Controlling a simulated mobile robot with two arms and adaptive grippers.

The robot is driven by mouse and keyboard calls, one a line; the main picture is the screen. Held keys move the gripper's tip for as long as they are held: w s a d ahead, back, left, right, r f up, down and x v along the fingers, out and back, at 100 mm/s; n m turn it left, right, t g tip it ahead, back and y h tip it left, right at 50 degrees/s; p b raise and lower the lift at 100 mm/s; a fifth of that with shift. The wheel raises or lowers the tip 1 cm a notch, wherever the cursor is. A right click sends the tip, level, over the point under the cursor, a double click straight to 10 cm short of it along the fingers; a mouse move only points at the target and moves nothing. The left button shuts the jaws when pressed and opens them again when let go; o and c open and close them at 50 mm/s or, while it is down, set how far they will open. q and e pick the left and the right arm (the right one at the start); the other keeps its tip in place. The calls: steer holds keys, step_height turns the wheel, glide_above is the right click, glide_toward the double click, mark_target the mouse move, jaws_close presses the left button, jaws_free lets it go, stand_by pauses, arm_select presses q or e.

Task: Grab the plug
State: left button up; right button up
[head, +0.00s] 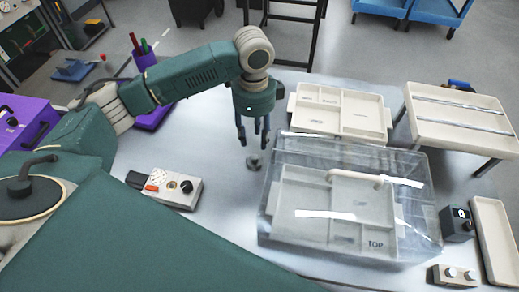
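My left gripper (253,138) points down over the table, its dark fingers spread apart with nothing seen between them. Just below the fingertips, a small grey metal piece with a round base (254,164) stands on the table; it looks like the plug. A small gap seems to show between it and the fingers. It is too small to make out its details. My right gripper is out of view.
Right of the gripper, a clear cover (430,205) encloses a beige tray marked TOP. Another compartment tray (345,125) lies behind it. A control box (180,190) with knobs sits to the left. A black box (457,224) stands at right. Bare table surrounds the grey piece.

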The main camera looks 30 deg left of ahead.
mark_target(254, 157)
arm_select(q)
steer(key=f, duration=0.3)
steer(key=shift+s+f, duration=0.25)
steer(key=shift+s, duration=0.05)
step_height(254, 157, down, 5)
steer(key=shift+a+r+p, duration=0.1)
steer(key=shift+p, duration=1.15)
steer(key=shift+f, duration=0.35)
steer(key=shift+w+f, duration=0.1)
steer(key=shift+c, duration=0.5)
jaws_close()
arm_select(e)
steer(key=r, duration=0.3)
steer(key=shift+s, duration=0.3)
